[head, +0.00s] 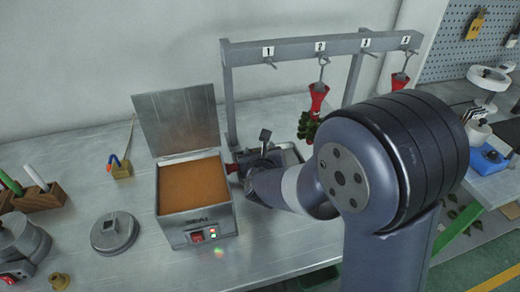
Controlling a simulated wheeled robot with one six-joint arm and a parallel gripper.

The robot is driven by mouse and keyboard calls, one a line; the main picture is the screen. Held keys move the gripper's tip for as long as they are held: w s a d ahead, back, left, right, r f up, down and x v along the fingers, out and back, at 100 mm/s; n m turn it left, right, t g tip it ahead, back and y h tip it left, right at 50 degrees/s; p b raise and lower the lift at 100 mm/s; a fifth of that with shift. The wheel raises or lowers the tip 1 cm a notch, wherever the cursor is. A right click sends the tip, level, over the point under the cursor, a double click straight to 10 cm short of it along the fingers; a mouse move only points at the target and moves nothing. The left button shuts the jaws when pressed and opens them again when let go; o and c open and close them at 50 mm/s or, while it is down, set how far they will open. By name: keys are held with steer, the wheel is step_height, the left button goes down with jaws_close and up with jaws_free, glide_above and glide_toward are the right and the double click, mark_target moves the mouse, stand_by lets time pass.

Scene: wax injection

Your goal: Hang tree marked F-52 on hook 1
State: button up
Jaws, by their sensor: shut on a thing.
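Hook 1 (270,62), under the "1" plate on the grey rack, is empty. A red-topped wax tree (318,99) hangs on hook 2 (323,62); its lower part has dark green and red pieces. Another red tree (400,83) hangs under the "4" plate, partly hidden by my arm. My gripper (243,165) is low in front of the rack, beside the right wall of the wax pot. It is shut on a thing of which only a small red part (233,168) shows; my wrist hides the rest. I cannot read the mark F-52 anywhere.
The open wax pot (196,226), with orange-brown wax and a raised lid (178,119), stands directly left of my gripper. A round grey lid (114,232) lies farther left. A metal tray (290,154) is partly hidden behind my wrist. Hook 3 (368,53) looks empty.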

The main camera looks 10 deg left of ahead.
steer(key=shift+f+b, duration=0.35)
steer(key=shift+f, duration=0.05)
steer(key=o, duration=1.2)
steer(key=shift+r+p, duration=0.2)
steer(key=shift+p, duration=0.75)
steer(key=b+v, duration=0.1)
steer(key=v, duration=0.9)
steer(key=shift+s+d, duration=0.2)
steer(key=shift+s, duration=0.1)
steer(key=shift+w, duration=0.1)
